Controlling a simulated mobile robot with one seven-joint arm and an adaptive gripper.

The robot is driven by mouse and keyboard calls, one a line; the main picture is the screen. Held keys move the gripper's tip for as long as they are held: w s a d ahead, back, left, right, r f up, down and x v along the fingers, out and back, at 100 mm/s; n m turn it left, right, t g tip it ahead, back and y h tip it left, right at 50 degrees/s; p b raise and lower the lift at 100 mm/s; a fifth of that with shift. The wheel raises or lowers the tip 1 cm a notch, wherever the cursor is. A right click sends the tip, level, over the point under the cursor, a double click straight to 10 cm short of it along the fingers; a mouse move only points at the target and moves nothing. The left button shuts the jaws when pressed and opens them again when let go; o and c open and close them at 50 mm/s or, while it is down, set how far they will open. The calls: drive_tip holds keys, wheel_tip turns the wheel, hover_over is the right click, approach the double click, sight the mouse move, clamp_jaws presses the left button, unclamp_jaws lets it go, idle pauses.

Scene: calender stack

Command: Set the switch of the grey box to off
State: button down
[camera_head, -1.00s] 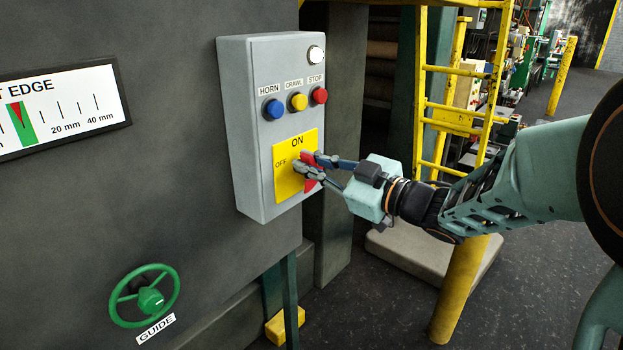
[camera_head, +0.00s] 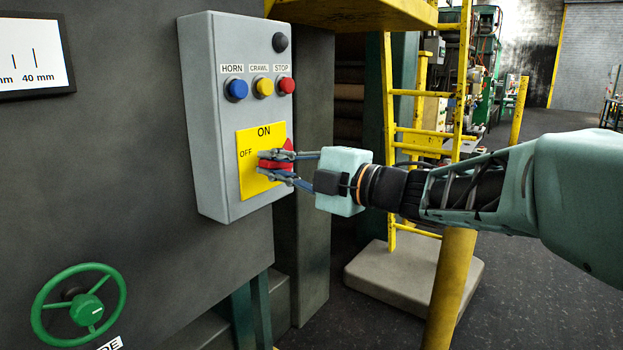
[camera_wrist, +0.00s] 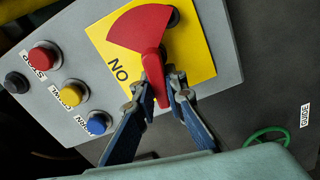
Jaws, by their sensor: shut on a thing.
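The grey box (camera_head: 208,130) is fixed to the dark machine wall. Its yellow plate (camera_head: 250,182) is marked ON at the top and OFF at the left. The red rotary switch (camera_head: 276,164) has a narrow handle and a wide fan-shaped end. The handle now lies about level, its narrow end towards OFF. My gripper (camera_head: 268,163) is shut on the handle from the right. In the wrist view, the fingers (camera_wrist: 159,88) stand on either side of the red switch (camera_wrist: 137,28). The fingers partly cover the handle, and OFF is hidden in that view.
Blue (camera_head: 236,90), yellow (camera_head: 263,87) and red (camera_head: 286,85) buttons sit above the plate, below a dark round lamp (camera_head: 281,42). A green handwheel (camera_head: 78,305) is low on the left. A yellow ladder (camera_head: 440,135) stands behind my arm.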

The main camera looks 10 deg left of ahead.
drive_tip(key=shift+f+n+b, duration=0.35)
drive_tip(key=shift+n+b, duration=0.6)
drive_tip(key=shift+n, duration=0.05)
drive_tip(key=c, duration=2)
unclamp_jaws()
drive_tip(key=shift+o, duration=0.2)
drive_tip(key=shift+r, duration=0.2)
